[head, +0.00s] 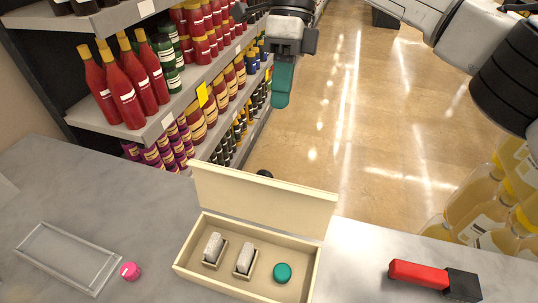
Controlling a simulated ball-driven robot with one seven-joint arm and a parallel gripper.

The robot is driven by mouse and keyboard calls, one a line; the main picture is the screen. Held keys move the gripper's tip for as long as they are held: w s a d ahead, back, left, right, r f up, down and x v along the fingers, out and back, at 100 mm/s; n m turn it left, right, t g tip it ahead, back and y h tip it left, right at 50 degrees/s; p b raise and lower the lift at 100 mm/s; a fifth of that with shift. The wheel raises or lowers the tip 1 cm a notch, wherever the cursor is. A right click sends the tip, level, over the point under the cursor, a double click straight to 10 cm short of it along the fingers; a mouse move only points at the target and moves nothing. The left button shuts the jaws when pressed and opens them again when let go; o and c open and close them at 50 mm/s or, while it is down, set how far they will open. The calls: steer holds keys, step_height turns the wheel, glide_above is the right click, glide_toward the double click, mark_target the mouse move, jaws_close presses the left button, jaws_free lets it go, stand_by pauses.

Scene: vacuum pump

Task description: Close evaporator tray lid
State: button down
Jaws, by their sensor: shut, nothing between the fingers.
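The evaporator tray appears to be the cream box (232,288) at the front middle of the counter. Its lid (262,196) stands raised along the far edge, so the box is open. Inside are two grey-white blocks in small holders and a green round piece (282,273). My gripper (281,101), with teal fingers, is shut and empty. It hangs beyond the counter, above and behind the lid in the picture, apart from it.
A clear shallow tray (112,264) and a pink cap (130,271) lie left of the box. A red and black tool (420,274) lies right. Shelves of bottles (190,75) stand at back left, and yellow bottles (482,215) at right. Open floor lies behind.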

mark_target(262, 195)
steer(key=s+a+f, duration=0.2)
steer(key=s+f, duration=0.5)
steer(key=shift+a+f, duration=0.25)
steer(key=shift+a, duration=0.1)
